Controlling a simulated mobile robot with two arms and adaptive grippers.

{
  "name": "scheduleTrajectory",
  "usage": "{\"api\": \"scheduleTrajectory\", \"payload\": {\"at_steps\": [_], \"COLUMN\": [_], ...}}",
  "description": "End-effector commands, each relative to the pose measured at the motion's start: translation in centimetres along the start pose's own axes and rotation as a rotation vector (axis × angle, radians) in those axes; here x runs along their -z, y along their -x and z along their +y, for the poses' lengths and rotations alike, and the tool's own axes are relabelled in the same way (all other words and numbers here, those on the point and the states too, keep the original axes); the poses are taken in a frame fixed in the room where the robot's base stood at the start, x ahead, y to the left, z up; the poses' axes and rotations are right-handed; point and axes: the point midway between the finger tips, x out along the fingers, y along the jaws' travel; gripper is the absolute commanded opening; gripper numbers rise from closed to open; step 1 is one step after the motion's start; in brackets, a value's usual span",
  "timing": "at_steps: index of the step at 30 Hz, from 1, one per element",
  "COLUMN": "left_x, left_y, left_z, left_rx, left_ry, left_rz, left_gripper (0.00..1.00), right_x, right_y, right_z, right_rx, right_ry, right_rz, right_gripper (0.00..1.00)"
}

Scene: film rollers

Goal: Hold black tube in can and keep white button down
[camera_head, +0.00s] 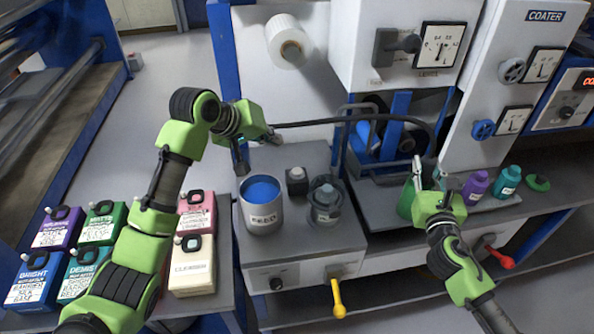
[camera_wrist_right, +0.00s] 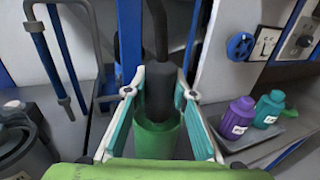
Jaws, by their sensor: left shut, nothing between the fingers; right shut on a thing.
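The black tube (camera_wrist_right: 158,92) hangs down from above with its thick end inside the green can (camera_wrist_right: 157,138). My right gripper (camera_wrist_right: 159,78) is shut on the black tube just above the can's rim. In the head view the green can (camera_head: 405,203) is partly hidden by my right gripper (camera_head: 418,172). My left gripper (camera_head: 257,150) is shut and empty in the air above the bench, left of the hose. A small dark box with a pale round top, perhaps the white button (camera_head: 297,172), stands below and right of it, apart from it.
A grey can with blue contents (camera_head: 248,218) and a grey lidded jar (camera_head: 323,212) stand near the small box. Purple (camera_head: 475,187) and teal (camera_head: 506,182) bottles stand right of the can. Several labelled containers stand at left. A black hose (camera_head: 375,118) arches across the machine.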

Motion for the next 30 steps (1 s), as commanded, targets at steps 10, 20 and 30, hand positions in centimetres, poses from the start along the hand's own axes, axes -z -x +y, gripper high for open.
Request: {"api": "scheduleTrajectory", "payload": {"at_steps": [10, 20, 30], "left_x": [0.0, 0.0, 0.0], "left_y": [0.7, 0.7, 0.7], "left_z": [-0.1, 0.0, 0.0], "left_rx": [0.001, 0.001, 0.0], "left_ry": [0.001, 0.001, 0.001], "left_rz": [-0.001, -0.001, 0.0], "left_gripper": [0.0, 0.0, 0.0], "right_x": [-0.1, -0.1, 0.2], "right_y": [0.0, 0.0, 1.7], "right_z": [0.0, 0.0, 0.0], "right_rx": [0.0, 0.0, 0.0], "right_ry": [0.0, 0.0, 0.001], "right_rz": [-0.002, -0.001, 0.002], "right_gripper": [0.02, 0.43, 0.43]}}
